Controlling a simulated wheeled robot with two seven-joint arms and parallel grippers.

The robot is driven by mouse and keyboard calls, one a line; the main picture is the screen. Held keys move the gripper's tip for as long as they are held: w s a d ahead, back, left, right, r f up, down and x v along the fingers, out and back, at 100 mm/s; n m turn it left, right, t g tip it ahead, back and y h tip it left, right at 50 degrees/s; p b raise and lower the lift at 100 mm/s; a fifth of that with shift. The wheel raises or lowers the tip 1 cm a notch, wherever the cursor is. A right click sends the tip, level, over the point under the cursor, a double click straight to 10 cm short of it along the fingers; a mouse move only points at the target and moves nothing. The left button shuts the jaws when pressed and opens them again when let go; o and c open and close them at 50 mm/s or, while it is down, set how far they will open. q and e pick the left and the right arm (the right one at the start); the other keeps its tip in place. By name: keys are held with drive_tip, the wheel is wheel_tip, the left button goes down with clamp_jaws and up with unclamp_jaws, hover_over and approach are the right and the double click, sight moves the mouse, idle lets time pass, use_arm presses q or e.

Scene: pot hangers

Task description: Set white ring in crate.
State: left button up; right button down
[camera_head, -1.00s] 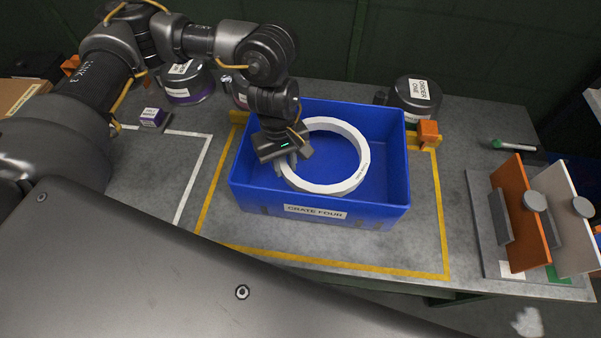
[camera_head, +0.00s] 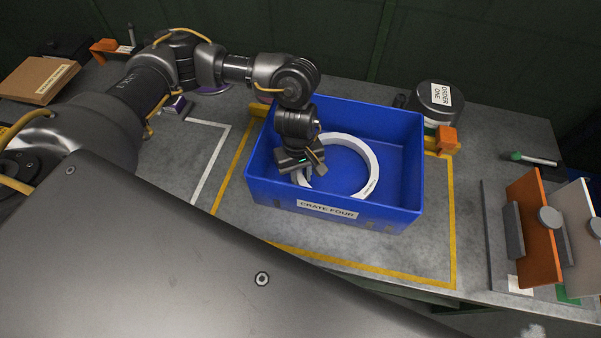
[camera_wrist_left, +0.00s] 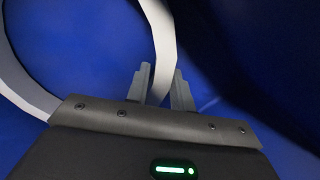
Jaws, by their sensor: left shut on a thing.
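The white ring (camera_head: 371,168) is inside the blue crate (camera_head: 330,211), which is labelled "CRATE FOUR". It sits low within the crate walls; I cannot tell whether it touches the floor. My left gripper (camera_head: 303,177) reaches down into the crate and is shut on the left side of the ring. In the left wrist view the ring (camera_wrist_left: 165,45) passes between the two fingers (camera_wrist_left: 161,88), with blue crate surface behind it. My right gripper is not in view.
The crate stands within yellow tape lines (camera_head: 452,230) on the grey table. An orange block (camera_head: 447,139) and a dark pot (camera_head: 434,101) labelled "ORDER ONE" are behind its right corner. A rack with an orange panel (camera_head: 528,228) stands at the right.

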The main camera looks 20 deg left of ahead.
use_arm(q)
drive_tip(key=shift+f, duration=0.2)
drive_tip(key=o, duration=1)
drive_tip(key=shift+r, duration=0.1)
drive_tip(key=shift+r, duration=0.2)
drive_tip(key=r, duration=0.4)
drive_tip(key=r+b, duration=0.1)
drive_tip(key=r, duration=0.2)
drive_tip(key=w+a+r+b, duration=0.1)
drive_tip(key=r, duration=0.3)
drive_tip(key=shift+r, duration=0.35)
